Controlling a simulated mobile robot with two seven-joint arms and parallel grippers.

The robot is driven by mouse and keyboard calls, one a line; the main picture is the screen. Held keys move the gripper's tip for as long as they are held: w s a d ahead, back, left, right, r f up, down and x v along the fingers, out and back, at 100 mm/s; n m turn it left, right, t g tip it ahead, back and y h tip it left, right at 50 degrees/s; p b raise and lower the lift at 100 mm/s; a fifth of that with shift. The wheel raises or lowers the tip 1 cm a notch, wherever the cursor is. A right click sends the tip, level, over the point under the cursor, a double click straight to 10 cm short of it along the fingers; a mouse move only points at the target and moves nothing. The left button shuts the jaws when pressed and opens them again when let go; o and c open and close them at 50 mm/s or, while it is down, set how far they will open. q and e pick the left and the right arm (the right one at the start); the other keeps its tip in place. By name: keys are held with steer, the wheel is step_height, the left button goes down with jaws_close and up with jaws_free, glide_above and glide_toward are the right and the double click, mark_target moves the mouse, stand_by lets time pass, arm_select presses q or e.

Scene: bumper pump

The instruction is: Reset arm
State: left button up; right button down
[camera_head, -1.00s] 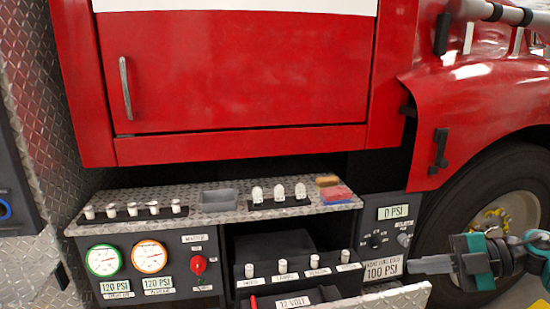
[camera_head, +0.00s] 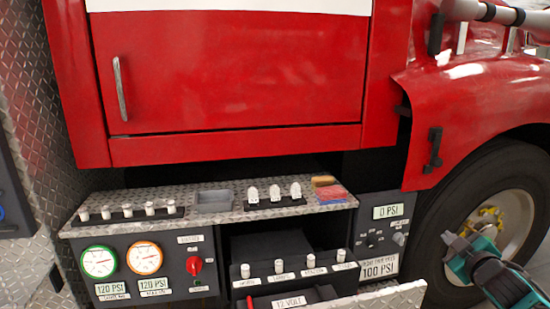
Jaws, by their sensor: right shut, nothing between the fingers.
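My right gripper (camera_head: 452,242), dark grey with teal parts, is at the lower right, in front of the truck's wheel. It is shut and empty, and its fingers point up and to the left. It stands to the right of the panel with the "0 PSI" display (camera_head: 388,212) and the "100 PSI" label (camera_head: 379,268), apart from them in the picture. My left gripper is not in view.
A red fire truck door (camera_head: 235,75) fills the upper middle. Below it, a diamond-plate shelf (camera_head: 230,215) holds white switches. Gauges (camera_head: 99,262), a red knob (camera_head: 194,265) and a pulled-out box with several white switches (camera_head: 282,267) sit lower. The wheel (camera_head: 510,210) is at right.

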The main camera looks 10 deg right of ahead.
steer(key=shift+g+y, duration=0.6)
steer(key=shift+y, duration=0.3)
steer(key=s+a+f, duration=0.1)
steer(key=a+f, duration=0.1)
steer(key=f, duration=0.1)
steer(key=s+a+f, duration=0.1)
steer(key=a+f, duration=0.1)
steer(key=a, duration=0.1)
steer(key=s+a+f, duration=0.2)
steer(key=f, duration=0.1)
steer(key=shift+a+f, duration=0.3)
steer(key=shift+a, duration=0.05)
steer(key=s+a+f+m+g+y+b, duration=0.1)
steer(key=s+a+f+m+y, duration=0.1)
steer(key=s+a+f, duration=0.6)
steer(key=s+a+f+m+g+y+b, duration=0.1)
steer(key=s+a+f+m+g+b, duration=0.1)
steer(key=s+a+f, duration=0.6)
steer(key=s+a, duration=0.4)
steer(key=a, duration=0.3)
steer(key=shift+s+a+y, duration=0.4)
